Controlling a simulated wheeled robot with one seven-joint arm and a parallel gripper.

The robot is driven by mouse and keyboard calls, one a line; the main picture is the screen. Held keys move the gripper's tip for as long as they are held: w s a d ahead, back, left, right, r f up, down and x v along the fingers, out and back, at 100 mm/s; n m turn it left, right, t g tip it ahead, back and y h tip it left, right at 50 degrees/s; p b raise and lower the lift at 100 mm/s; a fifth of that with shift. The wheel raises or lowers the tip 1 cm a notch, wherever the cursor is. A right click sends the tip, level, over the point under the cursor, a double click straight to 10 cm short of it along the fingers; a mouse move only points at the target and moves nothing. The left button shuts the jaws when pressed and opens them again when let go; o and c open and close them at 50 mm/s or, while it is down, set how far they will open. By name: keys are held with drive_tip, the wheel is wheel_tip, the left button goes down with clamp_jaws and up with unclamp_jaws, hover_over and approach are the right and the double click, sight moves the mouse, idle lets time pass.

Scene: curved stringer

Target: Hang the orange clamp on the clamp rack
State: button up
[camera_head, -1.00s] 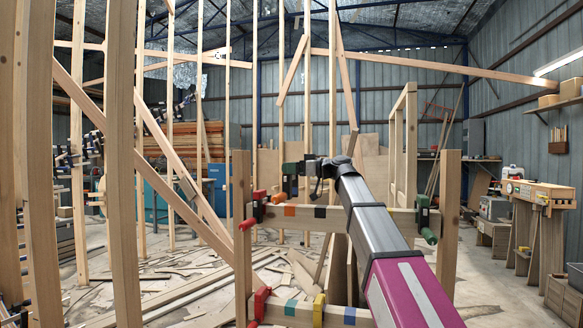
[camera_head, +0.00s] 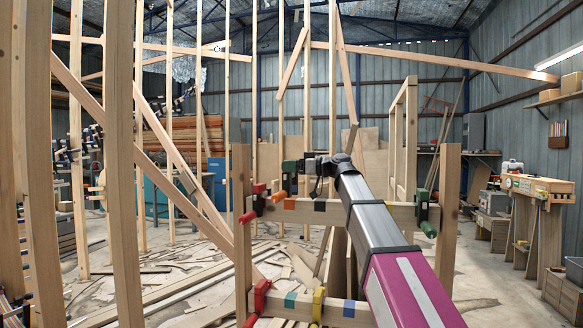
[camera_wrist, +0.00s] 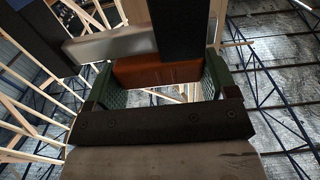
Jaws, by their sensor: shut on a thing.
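My gripper (camera_head: 290,172) is at the rack's upper rail, left of its middle. In the wrist view its green fingers (camera_wrist: 160,85) are shut on the orange clamp (camera_wrist: 158,70), with a silver bar and a dark part beyond. In the head view, little of the orange clamp (camera_head: 280,196) shows below the fingers. The clamp rack (camera_head: 375,213) has wooden posts and two rails with coloured patches. An orange patch (camera_head: 290,203) lies just below the gripper. I cannot tell whether the held clamp touches the rail.
A red clamp (camera_head: 258,197) hangs close to the left of my gripper. A green clamp (camera_head: 422,210) hangs at the upper rail's right end. Red (camera_head: 260,297) and yellow (camera_head: 318,304) clamps are on the lower rail. Wooden studs stand left; planks litter the floor.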

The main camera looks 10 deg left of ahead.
drive_tip(key=shift+f, duration=0.15)
drive_tip(key=shift+f, duration=1.5)
drive_tip(key=shift+f, duration=0.2)
drive_tip(key=shift+f, duration=1.3)
drive_tip(key=shift+f, duration=0.5)
drive_tip(key=o, duration=1.3)
drive_tip(key=shift+o, duration=0.2)
drive_tip(key=s+d, duration=0.1)
drive_tip(key=d, duration=0.9)
drive_tip(key=shift+s+d, duration=0.25)
drive_tip(key=shift+d, duration=0.1)
